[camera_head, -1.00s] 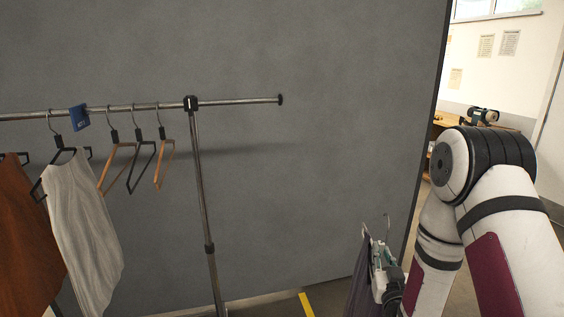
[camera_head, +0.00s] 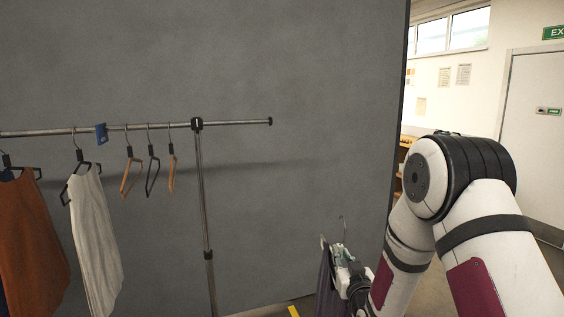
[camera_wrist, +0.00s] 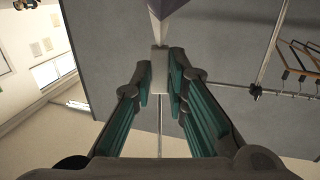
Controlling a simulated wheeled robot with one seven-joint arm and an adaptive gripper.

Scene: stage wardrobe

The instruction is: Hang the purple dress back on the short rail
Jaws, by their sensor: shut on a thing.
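My gripper (camera_head: 350,272) is low at the right of the head view, shut on a hanger with a metal hook (camera_head: 342,228) standing up. The dark purple-grey dress (camera_head: 325,288) hangs from it, its lower part cut off by the frame. In the wrist view the fingers (camera_wrist: 160,85) close around a pale block (camera_wrist: 159,68). The rail's short end (camera_head: 238,123) sticks out right of the post, bare, with a dark end cap. My gripper is lower than this end and to its right, well apart from it.
Left of the post (camera_head: 205,215), the rail carries several hangers, three of them empty (camera_head: 152,175), a blue tag (camera_head: 101,134), a white garment (camera_head: 95,240) and a rust-brown garment (camera_head: 30,240). A grey partition (camera_head: 300,60) stands behind. A white door (camera_head: 530,130) is at far right.

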